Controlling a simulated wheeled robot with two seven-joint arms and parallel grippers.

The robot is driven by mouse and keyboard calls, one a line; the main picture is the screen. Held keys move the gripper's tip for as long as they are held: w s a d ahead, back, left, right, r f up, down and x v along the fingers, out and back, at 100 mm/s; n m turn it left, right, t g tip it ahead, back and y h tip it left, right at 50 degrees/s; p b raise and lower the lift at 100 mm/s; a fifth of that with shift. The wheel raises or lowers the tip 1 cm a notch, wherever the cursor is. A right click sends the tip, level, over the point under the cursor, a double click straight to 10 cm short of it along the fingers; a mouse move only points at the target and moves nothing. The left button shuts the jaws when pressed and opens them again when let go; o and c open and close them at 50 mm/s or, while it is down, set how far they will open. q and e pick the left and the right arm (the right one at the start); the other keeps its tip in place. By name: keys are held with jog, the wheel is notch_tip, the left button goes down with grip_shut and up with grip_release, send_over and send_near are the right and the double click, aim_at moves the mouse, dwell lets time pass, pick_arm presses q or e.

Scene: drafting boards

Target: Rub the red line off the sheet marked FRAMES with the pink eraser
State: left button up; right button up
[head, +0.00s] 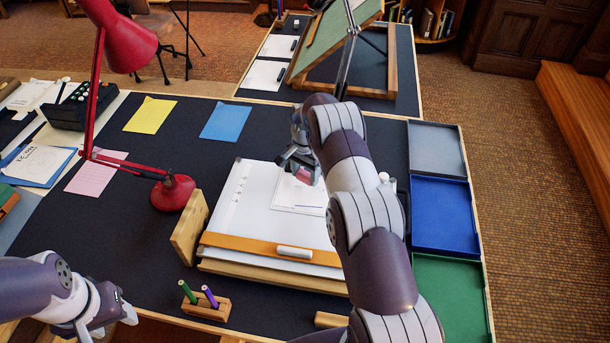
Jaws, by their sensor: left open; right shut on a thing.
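A white sheet (283,198) lies on the white tilted drafting board (236,215) in the middle of the desk. A short dark bluish line shows near its lower right; I cannot read its heading or make out a red line. My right gripper (301,168) is over the upper part of the sheet, shut on the pink eraser (304,174). I cannot tell whether the eraser touches the paper. My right arm hides the right part of the sheet and board. My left gripper (112,321) is open and empty at the lower left, away from the board.
A white cylinder (295,252) lies on the board's orange ledge (260,247). A red lamp (173,193) stands left of the board. A wooden pen holder (205,306) is in front. Grey (437,149), blue (444,216) and green (449,298) trays line the right edge.

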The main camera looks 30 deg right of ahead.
aim_at(305, 174)
jog(key=shift+r+p, duration=0.5)
jog(key=shift+r, duration=1)
jog(key=shift+r+p, duration=0.9)
jog(key=shift+r, duration=0.7)
jog(key=shift+f, duration=0.1)
